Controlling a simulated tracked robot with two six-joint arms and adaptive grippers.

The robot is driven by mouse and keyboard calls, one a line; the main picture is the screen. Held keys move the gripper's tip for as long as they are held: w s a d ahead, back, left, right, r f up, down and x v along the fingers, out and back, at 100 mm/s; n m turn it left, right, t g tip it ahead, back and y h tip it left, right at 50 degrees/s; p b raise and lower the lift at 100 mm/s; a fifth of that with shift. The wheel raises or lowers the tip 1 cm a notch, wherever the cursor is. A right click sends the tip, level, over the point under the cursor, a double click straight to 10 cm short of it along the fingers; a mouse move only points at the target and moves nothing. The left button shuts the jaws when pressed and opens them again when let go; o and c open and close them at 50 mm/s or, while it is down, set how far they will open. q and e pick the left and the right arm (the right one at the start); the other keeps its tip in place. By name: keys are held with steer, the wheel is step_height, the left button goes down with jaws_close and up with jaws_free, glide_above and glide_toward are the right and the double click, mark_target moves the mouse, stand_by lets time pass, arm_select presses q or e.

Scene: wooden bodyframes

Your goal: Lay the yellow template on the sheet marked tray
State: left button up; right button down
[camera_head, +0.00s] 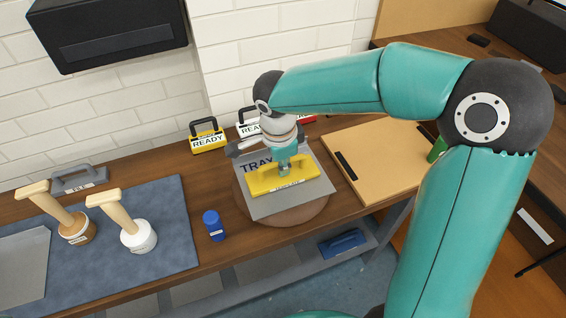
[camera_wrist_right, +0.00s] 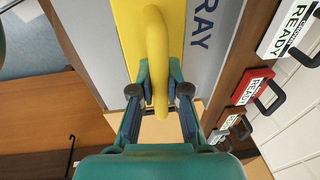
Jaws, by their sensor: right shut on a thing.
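The yellow template (camera_head: 305,184) is a flat bar with a raised handle, and it is over the grey sheet marked TRAY (camera_head: 275,207) in the head view. My right gripper (camera_head: 284,168) comes down from above and is shut on the template's handle. In the right wrist view my right gripper's fingers (camera_wrist_right: 159,95) sit on either side of the yellow handle, with the template (camera_wrist_right: 115,35) running along the grey sheet (camera_wrist_right: 203,70). I cannot tell whether the template touches the sheet or hangs just above it. My left gripper is out of view.
The sheet lies on a round brown disc (camera_head: 300,216). A yellow READY block (camera_head: 208,145) and other handled blocks stand behind it. A blue bottle (camera_head: 213,226) stands to the left, and a wooden board (camera_head: 385,160) lies to the right. A blue mat (camera_head: 170,210) holds two wooden-handled tools.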

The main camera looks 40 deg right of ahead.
stand_by(0.4)
steer(key=c, duration=1.1)
jaws_free()
steer(key=shift+o, duration=0.2)
steer(key=o, duration=0.5)
steer(key=shift+o, duration=0.2)
steer(key=shift+r, duration=0.15)
steer(key=shift+r+p, duration=2.15)
steer(key=shift+r, duration=1.25)
